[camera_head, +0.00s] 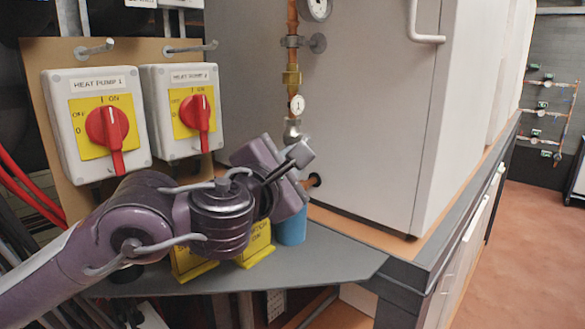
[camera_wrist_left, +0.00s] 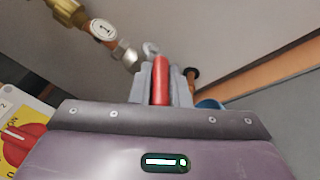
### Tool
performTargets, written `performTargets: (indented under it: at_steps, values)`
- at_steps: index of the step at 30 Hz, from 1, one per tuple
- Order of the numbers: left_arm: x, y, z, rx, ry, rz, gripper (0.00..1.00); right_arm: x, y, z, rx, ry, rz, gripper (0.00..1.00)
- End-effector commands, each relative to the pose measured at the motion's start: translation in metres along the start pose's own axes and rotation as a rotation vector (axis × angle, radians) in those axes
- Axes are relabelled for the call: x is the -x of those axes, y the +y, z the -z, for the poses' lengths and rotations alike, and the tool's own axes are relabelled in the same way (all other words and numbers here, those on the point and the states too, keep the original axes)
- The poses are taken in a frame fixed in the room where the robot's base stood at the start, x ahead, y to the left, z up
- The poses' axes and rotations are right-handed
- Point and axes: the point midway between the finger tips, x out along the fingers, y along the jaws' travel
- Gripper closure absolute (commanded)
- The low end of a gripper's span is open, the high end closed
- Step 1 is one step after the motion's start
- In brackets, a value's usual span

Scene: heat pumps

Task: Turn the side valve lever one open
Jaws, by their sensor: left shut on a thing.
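The side valve lever (camera_wrist_left: 162,80) is a red handle, seen in the left wrist view between the two grey fingers of my left gripper (camera_wrist_left: 163,84). The fingers are shut on it. In the head view my left gripper (camera_head: 290,162) hides the lever and most of the valve, just below the silver fitting (camera_head: 292,130). A white tag marked 1 (camera_head: 297,105) hangs on the copper pipe above; the tag also shows in the left wrist view (camera_wrist_left: 103,31). How far the lever is turned cannot be told. My right gripper is out of view.
Two switch boxes with red knobs, heat pump 1 (camera_head: 98,125) and a second (camera_head: 184,110), stand left of the gripper. Yellow signs (camera_head: 257,245) and a blue cylinder (camera_head: 291,229) sit below my wrist. The large grey cabinet (camera_head: 370,110) is close at right.

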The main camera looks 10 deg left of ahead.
Motion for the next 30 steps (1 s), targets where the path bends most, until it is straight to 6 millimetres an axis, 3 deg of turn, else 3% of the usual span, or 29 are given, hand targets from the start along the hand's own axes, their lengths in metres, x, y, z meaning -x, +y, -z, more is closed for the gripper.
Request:
performTargets:
  at_steps: [4, 5, 9, 20, 30]
  values:
    - [0.0, 0.001, 0.0, 0.001, 0.0, 0.0, 1.0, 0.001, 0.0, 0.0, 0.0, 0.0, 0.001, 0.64]
    - [0.0, 0.001, 0.0, 0.001, 0.0, 0.0, 0.82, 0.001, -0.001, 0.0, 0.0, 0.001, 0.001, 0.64]
    - [0.0, 0.0, 0.0, 0.001, 0.0, 0.0, 0.64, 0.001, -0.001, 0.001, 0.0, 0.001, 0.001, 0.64]
    - [0.006, 0.0, -0.001, -0.001, -0.001, 0.001, 0.63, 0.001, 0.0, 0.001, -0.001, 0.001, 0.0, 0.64]
    - [0.059, 0.002, -0.002, -0.003, -0.001, 0.0, 0.63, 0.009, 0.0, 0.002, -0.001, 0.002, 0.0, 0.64]
